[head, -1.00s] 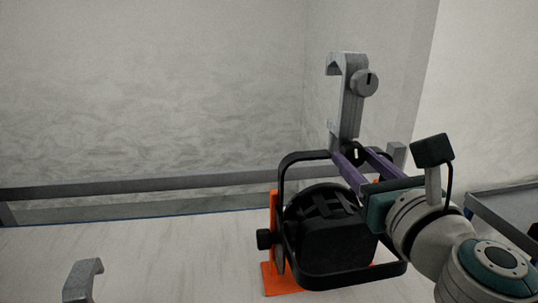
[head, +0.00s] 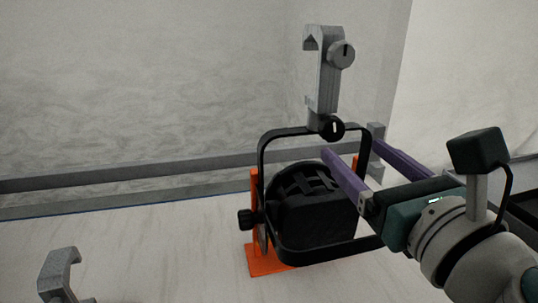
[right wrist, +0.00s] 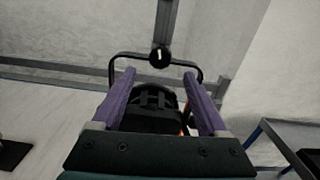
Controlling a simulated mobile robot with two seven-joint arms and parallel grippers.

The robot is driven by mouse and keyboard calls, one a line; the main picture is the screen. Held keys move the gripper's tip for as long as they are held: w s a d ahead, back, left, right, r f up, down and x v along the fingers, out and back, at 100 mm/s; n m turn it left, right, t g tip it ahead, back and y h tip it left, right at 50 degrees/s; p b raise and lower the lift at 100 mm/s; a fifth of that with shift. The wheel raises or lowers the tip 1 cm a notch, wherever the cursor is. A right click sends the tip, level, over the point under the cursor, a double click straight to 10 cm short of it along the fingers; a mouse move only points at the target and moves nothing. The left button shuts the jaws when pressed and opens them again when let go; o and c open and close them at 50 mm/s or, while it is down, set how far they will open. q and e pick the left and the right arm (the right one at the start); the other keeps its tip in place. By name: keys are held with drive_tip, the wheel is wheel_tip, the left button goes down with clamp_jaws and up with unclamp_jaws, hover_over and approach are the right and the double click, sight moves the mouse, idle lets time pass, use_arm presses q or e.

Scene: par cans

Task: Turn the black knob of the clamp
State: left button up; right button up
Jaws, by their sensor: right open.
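The grey hook clamp (head: 325,85) stands upright above the yoke of a black par can (head: 315,205). Its black knob (head: 331,128), with a white mark that looks near upright, is at the clamp's foot, where it meets the yoke. The knob also shows in the right wrist view (right wrist: 160,57), centred above and beyond the fingertips. My right gripper (head: 350,140) is open and empty, with purple fingers apart. Its fingers (right wrist: 160,75) point toward the yoke, and the knob is not between them. My left gripper is not in view.
A round grey knob (head: 341,54) sits higher on the clamp. The black yoke (head: 264,175) surrounds the can, with an orange stand (head: 265,262) below. Another grey hook (head: 58,270) is at the lower left. A grey rail (head: 130,177) runs behind. A table (right wrist: 285,140) is at right.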

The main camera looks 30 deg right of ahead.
drive_tip(key=b+v, duration=0.1)
drive_tip(key=v, duration=0.2)
drive_tip(key=shift+s, duration=0.15)
idle(0.4)
